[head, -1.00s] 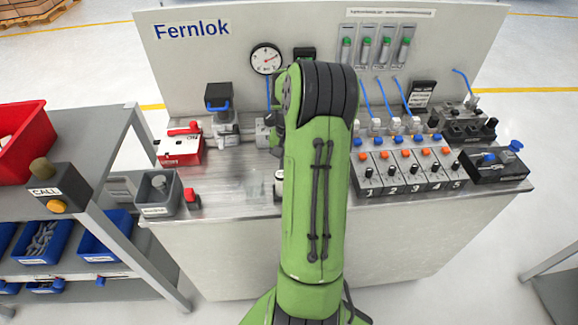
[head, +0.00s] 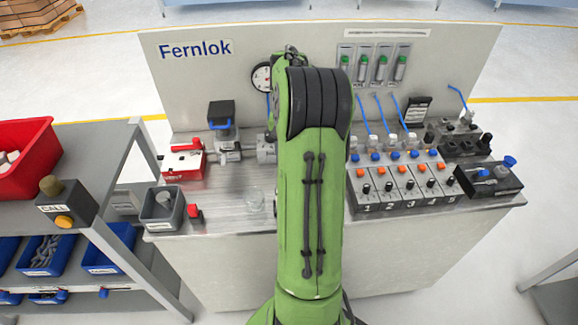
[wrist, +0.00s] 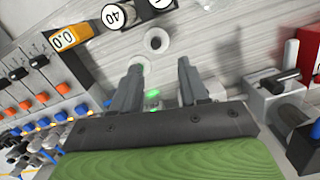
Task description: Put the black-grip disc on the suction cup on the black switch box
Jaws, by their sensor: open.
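The black switch box (head: 487,180) stands at the right end of the bench in the head view. A blue suction cup (head: 509,161) shows at its back right. In the wrist view a round pale piece with a dark centre (wrist: 156,40) lies on the bench beyond my fingertips; it looks like the black-grip disc, but I cannot be sure. My gripper (wrist: 160,78) is open, its two grey fingers apart with nothing held between them. In the head view my green arm hides the gripper and the bench middle.
Numbered switch modules (head: 400,182) stand left of the black box. An orange display (wrist: 70,38) and a white dial (wrist: 118,15) lie near the round piece. A red-and-white box (head: 182,160) and a grey bin (head: 162,208) are at the left. A back panel (head: 210,80) rises behind.

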